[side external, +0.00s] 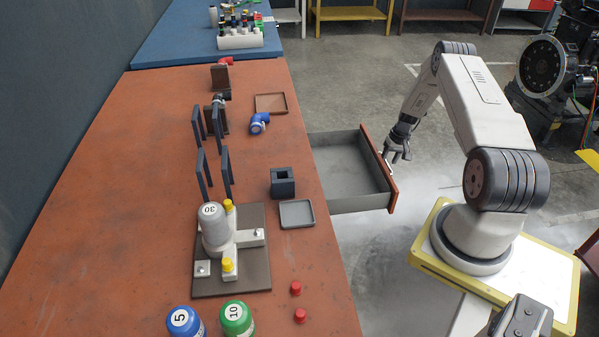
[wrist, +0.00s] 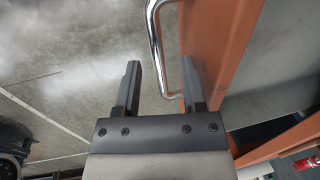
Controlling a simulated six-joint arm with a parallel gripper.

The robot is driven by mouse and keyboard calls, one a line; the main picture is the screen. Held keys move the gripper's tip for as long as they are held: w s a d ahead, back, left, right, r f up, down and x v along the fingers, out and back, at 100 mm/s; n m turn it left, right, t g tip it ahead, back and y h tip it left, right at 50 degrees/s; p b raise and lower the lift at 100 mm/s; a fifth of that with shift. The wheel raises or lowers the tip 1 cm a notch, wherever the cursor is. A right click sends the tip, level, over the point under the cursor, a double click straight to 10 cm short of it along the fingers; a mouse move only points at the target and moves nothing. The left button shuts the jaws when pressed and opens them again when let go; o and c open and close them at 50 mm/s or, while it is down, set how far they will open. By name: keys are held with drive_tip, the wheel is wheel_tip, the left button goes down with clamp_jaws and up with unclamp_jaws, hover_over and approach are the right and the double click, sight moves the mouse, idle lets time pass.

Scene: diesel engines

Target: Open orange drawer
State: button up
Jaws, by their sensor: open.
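The orange drawer (side external: 392,166) is pulled well out from the orange table in the side view. Its grey inside is empty where it shows. In the wrist view, the orange drawer front (wrist: 226,50) is on the right, with a curved metal handle (wrist: 153,35) on it. My gripper (side external: 390,152) is at the outer face of the drawer front. In the wrist view, my gripper (wrist: 162,80) is open, with one dark finger on each side of the handle's lower end. I cannot tell whether either finger touches the handle.
The orange table (side external: 140,190) carries a grey fixture plate (side external: 262,273), a blue bottle (side external: 184,322), a green bottle (side external: 237,318), red caps (side external: 300,315) and small trays (side external: 297,214). A blue table (side external: 175,40) stands behind. Open floor lies around the drawer's outer end.

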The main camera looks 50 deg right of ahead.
wheel_tip(320, 180, up, 7)
drive_tip(key=s, duration=0.1)
drive_tip(key=shift+d, duration=0.45)
drive_tip(key=shift+d, duration=0.1)
drive_tip(key=shift+w, duration=0.15)
drive_tip(key=shift+f, duration=0.1)
drive_tip(key=shift+w+a+f, duration=0.15)
drive_tip(key=shift+f, duration=1.1)
drive_tip(key=shift+w+a+f, duration=0.15)
drive_tip(key=shift+w+f, duration=0.05)
drive_tip(key=shift+f, duration=1)
drive_tip(key=shift+w+a+f, duration=0.15)
drive_tip(key=shift+f, duration=1.1)
clamp_jaws()
